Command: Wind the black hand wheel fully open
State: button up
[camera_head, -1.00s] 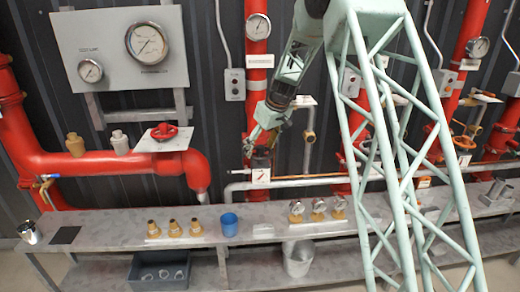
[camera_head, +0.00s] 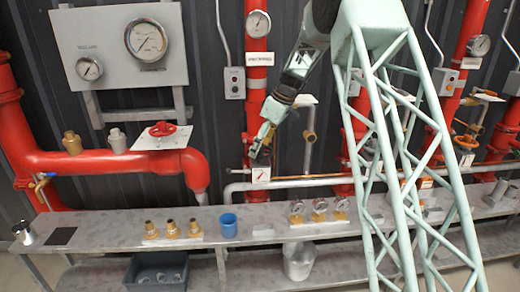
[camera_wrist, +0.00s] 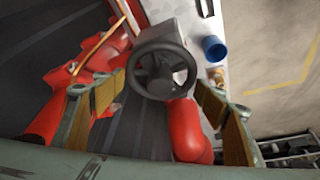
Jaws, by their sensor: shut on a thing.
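The black hand wheel (camera_wrist: 162,72) shows face-on in the wrist view, with a thick round rim and spokes around a hub. My gripper (camera_wrist: 158,84) has one finger on each side of the wheel, and its pads are closed on the rim. In the head view my gripper (camera_head: 259,147) is at the red standpipe behind the bench. There the wheel is mostly hidden and too dark to make out clearly. How far the wheel is turned cannot be told.
A red pipe (camera_wrist: 188,128) lies close below the wheel in the wrist view. The bench (camera_head: 110,232) carries a blue cup (camera_head: 228,225), brass fittings (camera_head: 172,229) and small gauges (camera_head: 318,208). A red hand wheel (camera_head: 162,129) sits farther left.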

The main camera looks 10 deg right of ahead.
jog(key=shift+n+g+y, duration=0.3)
jog(key=shift+n+g, duration=0.2)
jog(key=shift+n, duration=1)
jog(key=shift+n, duration=0.3)
jog(key=n+g+p, duration=0.1)
jog(key=n+p, duration=0.2)
jog(key=shift+n+g, duration=0.3)
jog(key=shift+n, duration=0.1)
jog(key=shift+n+g+p, duration=0.7)
jog(key=shift+n+p, duration=0.65)
jog(key=shift+n, duration=0.45)
jog(key=shift+n+p, duration=0.4)
